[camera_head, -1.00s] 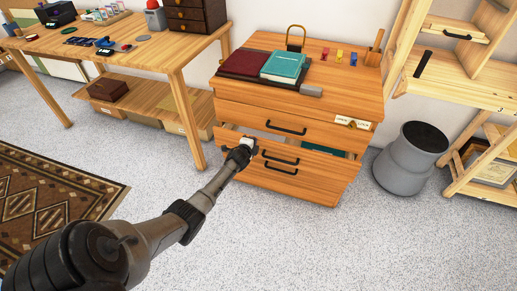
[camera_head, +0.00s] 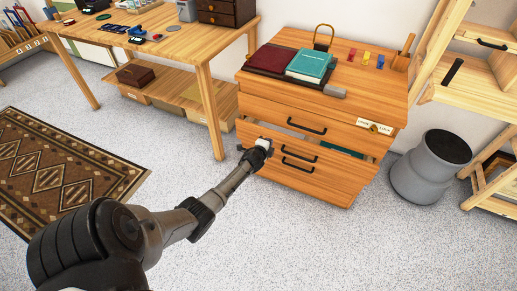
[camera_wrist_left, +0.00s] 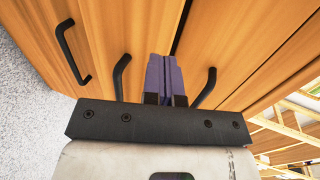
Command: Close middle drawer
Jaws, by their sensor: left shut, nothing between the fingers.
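A wooden drawer cabinet (camera_head: 340,105) stands right of centre in the head view. Its middle drawer (camera_head: 335,160) is pulled out somewhat. A gap shows above its front, with something teal inside at the right. Its black handle (camera_head: 299,153) sits just above the bottom drawer's handle (camera_head: 297,165). My left gripper (camera_head: 261,147) is shut and empty at the left part of the middle drawer's front. In the left wrist view its closed fingers (camera_wrist_left: 165,80) point at the wood, with a black handle partly hidden behind the gripper. I cannot tell whether they touch. My right gripper is not in view.
Books (camera_head: 308,66) and small coloured items lie on the cabinet top. A grey bin (camera_head: 425,170) stands right of the cabinet, by a wooden shelf unit (camera_head: 465,75). A wooden table (camera_head: 170,45) is at the left. The speckled floor in front is clear.

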